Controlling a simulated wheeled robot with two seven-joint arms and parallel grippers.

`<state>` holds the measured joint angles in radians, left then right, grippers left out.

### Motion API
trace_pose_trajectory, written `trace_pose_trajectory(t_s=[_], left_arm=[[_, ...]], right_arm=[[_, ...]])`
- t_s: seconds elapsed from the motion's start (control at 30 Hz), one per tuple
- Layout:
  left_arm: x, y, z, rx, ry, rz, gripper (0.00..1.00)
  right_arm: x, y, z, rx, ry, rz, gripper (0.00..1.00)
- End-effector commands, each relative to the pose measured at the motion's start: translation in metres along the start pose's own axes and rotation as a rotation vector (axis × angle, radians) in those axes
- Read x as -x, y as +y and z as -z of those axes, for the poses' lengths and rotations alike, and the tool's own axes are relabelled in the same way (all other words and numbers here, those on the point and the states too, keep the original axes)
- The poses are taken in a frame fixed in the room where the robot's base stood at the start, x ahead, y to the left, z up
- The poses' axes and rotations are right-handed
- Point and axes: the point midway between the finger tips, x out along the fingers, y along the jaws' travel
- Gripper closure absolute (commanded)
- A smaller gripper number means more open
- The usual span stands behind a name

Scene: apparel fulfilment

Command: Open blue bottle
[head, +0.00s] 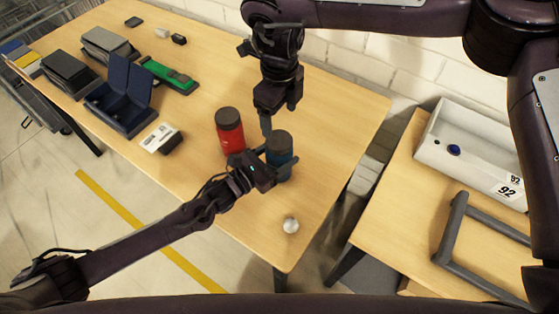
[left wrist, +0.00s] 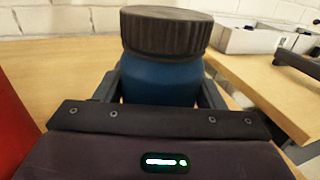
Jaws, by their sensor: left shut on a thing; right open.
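The blue bottle (head: 280,158) stands upright on the wooden table with a dark ribbed cap (left wrist: 165,32) on top. In the left wrist view its blue body (left wrist: 160,80) sits between the two fingers. My left gripper (head: 277,167) is shut on the bottle's body, below the cap. My right gripper (head: 275,118) is open and hangs pointing down, above and just behind the bottle's cap. In the head view the left gripper hides part of the bottle's lower body.
A red bottle (head: 230,131) with a dark cap stands just left of the blue one. A silver ball-like item (head: 291,225) lies near the front edge. An open dark blue case (head: 122,97) and other boxes lie further left. A white bin (head: 472,150) sits on the right table.

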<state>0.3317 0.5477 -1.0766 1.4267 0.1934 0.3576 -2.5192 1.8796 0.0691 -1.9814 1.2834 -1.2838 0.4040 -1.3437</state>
Motion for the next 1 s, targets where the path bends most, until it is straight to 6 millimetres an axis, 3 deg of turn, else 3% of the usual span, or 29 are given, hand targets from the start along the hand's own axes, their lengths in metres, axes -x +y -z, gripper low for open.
trace_pose_trajectory(t_s=[0.03, 0.17, 0.33, 1.0], left_arm=[[-0.0002, 0.0002, -0.0007, 0.0, -0.002, 0.0, 0.82], [-0.0002, 0.0002, -0.0009, 0.0, -0.002, 0.0, 0.99], [-0.0002, 0.0002, -0.001, 0.0, -0.002, 0.0, 1.0], [-0.0004, 0.0002, -0.0012, 0.0, -0.003, 0.0, 1.0]], right_arm=[[0.0001, 0.0, 0.0, 0.0, 0.0, 0.0, 0.23], [0.0, 0.0001, -0.0001, -0.038, 0.0, 0.0, 0.23], [-0.0003, 0.0006, -0.0005, -0.258, -0.001, -0.001, 0.23], [-0.0004, 0.0019, -0.0022, -1.784, -0.003, -0.003, 0.23]])
